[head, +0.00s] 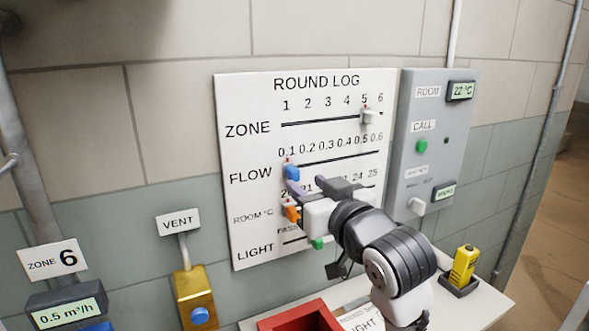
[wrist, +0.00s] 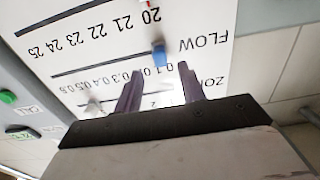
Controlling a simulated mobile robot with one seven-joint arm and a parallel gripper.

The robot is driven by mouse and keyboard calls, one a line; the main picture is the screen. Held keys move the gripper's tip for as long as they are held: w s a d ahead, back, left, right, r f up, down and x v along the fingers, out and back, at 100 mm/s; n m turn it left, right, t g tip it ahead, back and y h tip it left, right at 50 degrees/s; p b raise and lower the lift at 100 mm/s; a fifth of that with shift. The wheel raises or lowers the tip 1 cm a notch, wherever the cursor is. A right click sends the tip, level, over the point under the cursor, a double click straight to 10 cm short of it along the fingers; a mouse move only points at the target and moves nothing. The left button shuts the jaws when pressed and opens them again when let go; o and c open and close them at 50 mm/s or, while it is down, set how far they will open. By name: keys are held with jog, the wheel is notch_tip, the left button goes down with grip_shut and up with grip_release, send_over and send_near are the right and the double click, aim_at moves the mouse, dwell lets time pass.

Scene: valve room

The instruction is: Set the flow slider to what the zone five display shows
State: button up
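The blue flow slider (head: 291,172) sits at the left end of its line, by 0.1, on the white ROUND LOG board (head: 245,115). My gripper (head: 306,183) is open in front of the board, just below and right of this slider. In the wrist view, which is upside down, the blue slider (wrist: 158,52) lies just beyond the gap between my open fingertips (wrist: 160,69); I cannot tell whether they touch it. The white zone slider (head: 368,117) is at 5. I see no zone five display; the display (head: 66,312) under the ZONE 6 sign (head: 53,260) reads 0.5 m³/h.
The orange room slider (head: 292,213) and green light slider (head: 318,244) are close below my gripper. A grey panel (head: 407,160) with a green CALL button (head: 421,146) stands right. A red tray (head: 300,318) and yellow device (head: 464,266) are on the shelf below.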

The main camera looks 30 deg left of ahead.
aim_at(297, 176)
jog(key=p+x, duration=0.1)
jog(key=x, duration=0.5)
jog(key=shift+c, duration=0.3)
grip_shut()
